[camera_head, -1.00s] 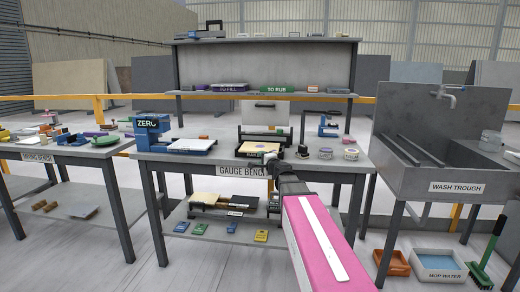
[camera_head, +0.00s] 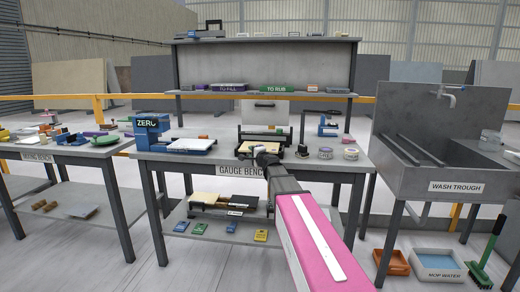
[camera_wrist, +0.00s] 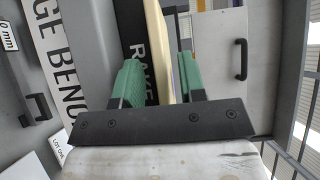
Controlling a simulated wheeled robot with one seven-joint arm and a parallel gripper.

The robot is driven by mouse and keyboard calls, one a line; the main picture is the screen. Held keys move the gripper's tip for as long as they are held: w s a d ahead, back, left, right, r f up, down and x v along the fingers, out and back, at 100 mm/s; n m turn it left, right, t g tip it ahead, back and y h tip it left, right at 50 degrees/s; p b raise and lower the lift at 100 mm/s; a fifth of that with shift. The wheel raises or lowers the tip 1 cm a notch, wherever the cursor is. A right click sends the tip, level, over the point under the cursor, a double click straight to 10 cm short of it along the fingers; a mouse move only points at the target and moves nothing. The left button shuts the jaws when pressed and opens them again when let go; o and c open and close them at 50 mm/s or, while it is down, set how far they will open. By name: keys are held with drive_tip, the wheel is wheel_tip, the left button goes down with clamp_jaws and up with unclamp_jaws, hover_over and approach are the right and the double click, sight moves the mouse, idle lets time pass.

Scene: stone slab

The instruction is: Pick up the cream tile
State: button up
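The cream tile (camera_head: 262,146) lies on a dark rack on the gauge bench, partly hidden behind my gripper (camera_head: 263,157) in the head view. In the wrist view the cream tile (camera_wrist: 158,40) shows edge-on, reaching down between the two green-padded fingers of my gripper (camera_wrist: 159,80). The fingers are apart, with a gap on the left side of the tile. The right finger is close to it, and I cannot tell whether they touch.
Another cream slab (camera_head: 204,197) lies on a rack on the lower shelf. The blue ZERO device (camera_head: 150,131) stands left on the gauge bench (camera_head: 225,158). Tape-like rolls (camera_head: 350,154) stand right of the rack. A tall dark post (camera_head: 302,128) rises beside the rack.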

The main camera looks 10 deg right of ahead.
clamp_jaws()
